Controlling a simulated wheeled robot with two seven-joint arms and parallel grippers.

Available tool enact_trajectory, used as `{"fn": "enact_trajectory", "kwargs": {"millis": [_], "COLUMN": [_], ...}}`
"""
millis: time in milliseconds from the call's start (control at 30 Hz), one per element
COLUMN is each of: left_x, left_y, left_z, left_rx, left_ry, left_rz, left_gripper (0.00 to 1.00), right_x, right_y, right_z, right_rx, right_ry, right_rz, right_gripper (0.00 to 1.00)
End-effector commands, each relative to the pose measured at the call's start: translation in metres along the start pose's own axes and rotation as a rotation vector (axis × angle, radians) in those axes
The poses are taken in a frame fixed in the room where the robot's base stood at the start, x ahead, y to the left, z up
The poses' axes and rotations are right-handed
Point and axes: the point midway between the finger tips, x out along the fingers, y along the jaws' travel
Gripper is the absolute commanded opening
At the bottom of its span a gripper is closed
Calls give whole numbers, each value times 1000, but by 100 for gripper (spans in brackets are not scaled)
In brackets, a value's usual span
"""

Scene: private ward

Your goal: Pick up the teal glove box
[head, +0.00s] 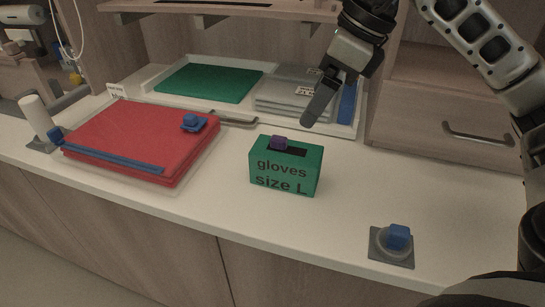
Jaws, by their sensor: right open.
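The teal glove box (284,168) stands upright on the white counter near the middle of the head view. My left gripper is not in view.
A red folded stack (140,140) with blue items lies on the left of the counter (215,205). Behind is a white tray with a green pad (208,82) and grey packets (290,90). A small grey holder with a blue cap (398,236) stands at front right.

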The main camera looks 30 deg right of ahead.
Motion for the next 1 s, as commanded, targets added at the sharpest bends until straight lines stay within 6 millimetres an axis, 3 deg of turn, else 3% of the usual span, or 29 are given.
{"fn": "enact_trajectory", "kwargs": {"millis": [300,633,900,1000], "left_x": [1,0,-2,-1], "left_y": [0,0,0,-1], "left_z": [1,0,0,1], "left_rx": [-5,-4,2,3], "left_ry": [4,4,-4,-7], "left_rz": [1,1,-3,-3], "left_gripper": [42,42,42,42], "right_x": [69,97,135,141], "right_y": [2,2,3,3], "right_z": [0,0,-2,-2], "right_rx": [-2,-1,-1,-2], "right_ry": [2,1,1,-1], "right_rz": [8,6,6,5], "right_gripper": [84,84,84,84]}}
